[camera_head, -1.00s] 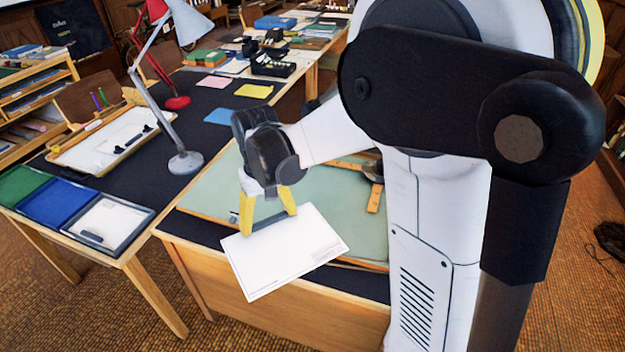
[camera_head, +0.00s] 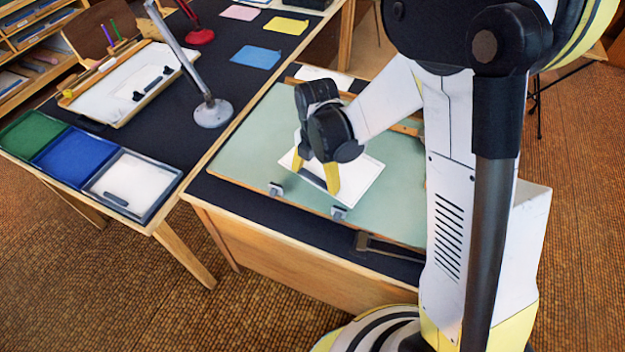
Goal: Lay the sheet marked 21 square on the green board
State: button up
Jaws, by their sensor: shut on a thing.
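The green board (camera_head: 240,150) is a pale green drafting board lying on the near dark-topped desk. A white sheet (camera_head: 362,178) is over its middle, inside its outline. The sheet's near edge looks turned a little from the board's near edge. I cannot tell whether it touches the board or hangs just above it. No number is readable on it. My gripper (camera_head: 315,178) points down over the sheet with its yellow fingers shut at a dark bar on it. The gripper hides part of the sheet.
Two small grey clips (camera_head: 275,189) (camera_head: 339,212) sit along the board's near edge. A metal-and-wood tool (camera_head: 385,246) lies at the near right. A lamp base (camera_head: 213,112) and colored trays (camera_head: 75,160) are on the left table. Another white sheet (camera_head: 325,76) lies behind the board.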

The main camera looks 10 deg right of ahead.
aim_at(310, 200)
jog(key=n, duration=0.1)
jog(key=f+n, duration=0.1)
jog(key=shift+s+a+n, duration=0.15)
jog(key=shift+a+n, duration=0.25)
jog(key=shift+f+b, duration=1.2)
jog(key=shift+f, duration=0.7)
jog(key=shift+s+a+f+b, duration=0.25)
jog(key=shift+s+a+b, duration=0.25)
jog(key=shift+s, duration=0.3)
jog(key=shift+f, duration=0.2)
jog(key=o, duration=0.9)
jog(key=shift+o, duration=0.2)
